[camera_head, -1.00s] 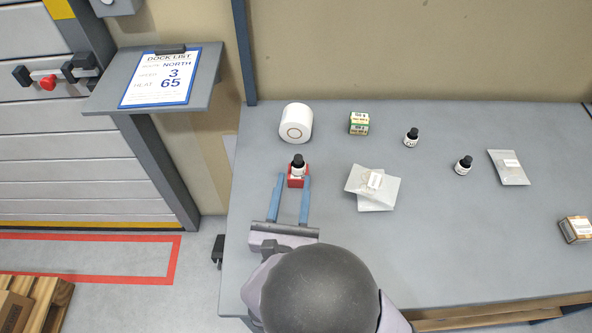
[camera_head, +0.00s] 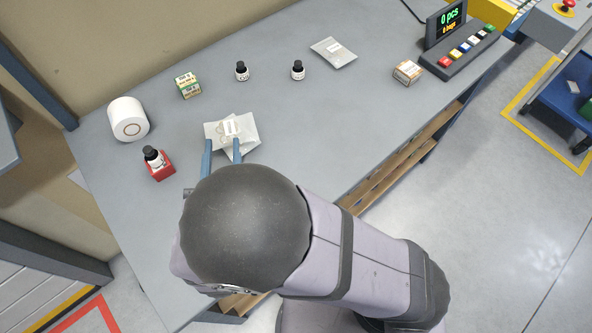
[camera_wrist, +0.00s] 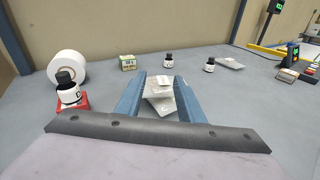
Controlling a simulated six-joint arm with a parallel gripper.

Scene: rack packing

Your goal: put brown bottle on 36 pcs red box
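A small bottle with a black cap and white label (camera_head: 153,155) stands on the red box (camera_head: 160,171) at the left of the table. They also show at the left in the wrist view, the bottle (camera_wrist: 69,92) upright on the red box (camera_wrist: 84,104). Two similar black-capped bottles stand at the back, one (camera_head: 242,71) left of the other (camera_head: 297,70). Which bottle is brown, I cannot tell. My gripper (camera_head: 222,146) is open and empty, to the right of the red box, with its fingers over or near the silvery bags (camera_head: 243,127).
A white roll (camera_head: 122,112) stands behind the red box, with a green and yellow box (camera_head: 188,86) to its right. A flat bag (camera_head: 333,52), a brown box (camera_head: 407,72) and a counter display (camera_head: 446,24) are farther right. The middle right of the table is clear.

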